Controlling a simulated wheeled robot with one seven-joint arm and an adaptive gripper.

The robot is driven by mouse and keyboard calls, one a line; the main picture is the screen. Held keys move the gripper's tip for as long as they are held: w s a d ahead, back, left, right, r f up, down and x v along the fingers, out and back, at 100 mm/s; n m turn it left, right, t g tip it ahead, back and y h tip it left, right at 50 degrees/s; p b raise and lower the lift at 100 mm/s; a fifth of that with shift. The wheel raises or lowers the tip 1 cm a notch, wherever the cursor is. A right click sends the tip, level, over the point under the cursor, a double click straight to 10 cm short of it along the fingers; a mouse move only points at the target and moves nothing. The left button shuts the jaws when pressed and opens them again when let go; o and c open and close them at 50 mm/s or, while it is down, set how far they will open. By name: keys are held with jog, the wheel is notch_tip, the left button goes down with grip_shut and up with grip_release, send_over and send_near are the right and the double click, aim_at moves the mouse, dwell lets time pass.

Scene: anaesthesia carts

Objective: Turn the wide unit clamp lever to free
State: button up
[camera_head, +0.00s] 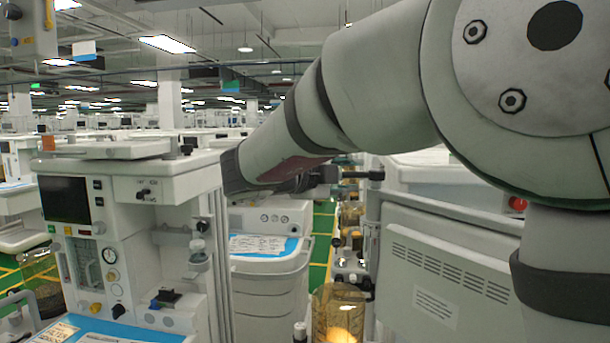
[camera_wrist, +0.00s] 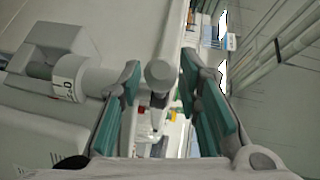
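In the wrist view, a grey lever with a round knob end (camera_wrist: 160,74) lies between the two teal-padded fingers of my gripper (camera_wrist: 161,66). The fingers stand apart, with a visible gap on the knob's right; contact on its left is unclear. A pale round clamp hub (camera_wrist: 88,80) with a small white label is left of the knob; the label is sideways and not clearly readable. In the head view, the wide grey unit (camera_head: 440,262) with vent slots is at the right. A dark knob (camera_head: 376,175) shows near its upper left corner. My arm hides much of my gripper there.
A white anaesthesia cart (camera_head: 135,222) with a dark screen stands at the left. A smaller white cart (camera_head: 268,285) with a blue top is behind the gap. An amber canister (camera_head: 338,315) stands low between the carts. Green floor shows in the aisle.

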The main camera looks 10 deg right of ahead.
grip_shut()
